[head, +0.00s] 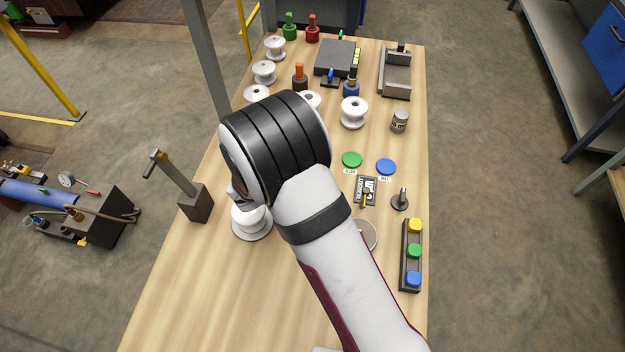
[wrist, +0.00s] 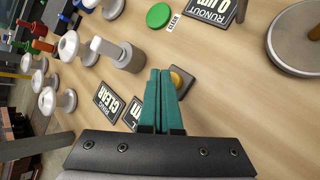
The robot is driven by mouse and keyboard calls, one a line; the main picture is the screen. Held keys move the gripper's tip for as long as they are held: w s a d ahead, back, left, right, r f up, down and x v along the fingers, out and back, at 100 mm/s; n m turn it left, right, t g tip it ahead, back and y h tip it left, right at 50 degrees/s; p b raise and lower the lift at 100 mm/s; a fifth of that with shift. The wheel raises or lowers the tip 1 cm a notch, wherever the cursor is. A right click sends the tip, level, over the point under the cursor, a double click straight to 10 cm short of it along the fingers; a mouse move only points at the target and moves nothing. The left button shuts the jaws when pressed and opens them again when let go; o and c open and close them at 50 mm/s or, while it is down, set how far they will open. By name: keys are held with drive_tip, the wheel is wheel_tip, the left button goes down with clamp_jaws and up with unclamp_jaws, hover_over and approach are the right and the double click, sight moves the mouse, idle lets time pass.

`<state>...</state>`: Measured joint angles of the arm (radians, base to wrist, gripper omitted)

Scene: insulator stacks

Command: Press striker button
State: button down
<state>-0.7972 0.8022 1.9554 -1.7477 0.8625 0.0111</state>
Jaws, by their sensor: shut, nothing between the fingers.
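A yellow button (wrist: 179,80) on a dark square base (wrist: 186,82) sits on the wooden table, right beside my fingertips in the wrist view. It is the likely striker button, though no label on it shows. My gripper (wrist: 160,72) has its two teal fingers together with nothing between them. The fingers cover part of the button's left side, and I cannot tell whether they touch it. In the head view my arm hides this button and most of the gripper.
A dark block with a slanted lever (head: 196,203) stands at the table's left edge. White insulators (head: 354,112) stand farther back. A green disc (head: 352,159), a blue disc (head: 386,166) and a strip of three coloured buttons (head: 411,255) lie right of my arm. The front left table is clear.

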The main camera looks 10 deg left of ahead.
drive_tip(key=shift+r, duration=0.2)
drive_tip(key=shift+r, duration=2.45)
drive_tip(key=shift+d+r, duration=0.1)
drive_tip(key=shift+d, duration=0.1)
drive_tip(key=s+d+r+m+g+h, duration=0.1)
drive_tip(key=s+d+r+m+g, duration=0.2)
drive_tip(key=d+m, duration=0.4)
drive_tip(key=s+d+r+m+g+h, duration=0.15)
drive_tip(key=s+d+r+m, duration=0.3)
drive_tip(key=d, duration=0.45)
drive_tip(key=s+d+r+m+g+y, duration=0.2)
drive_tip(key=s+d+r+m+g, duration=0.1)
drive_tip(key=s+d+m, duration=0.3)
drive_tip(key=s+a+m+y, duration=0.3)
drive_tip(key=s+m, duration=0.2)
drive_tip(key=s, duration=0.2)
drive_tip(key=s+a+r+m+g+y, duration=0.1)
drive_tip(key=s+a+m+y, duration=0.2)
drive_tip(key=s+m, duration=0.2)
drive_tip(key=shift+s+r, duration=0.3)
drive_tip(key=shift+s, duration=0.8)
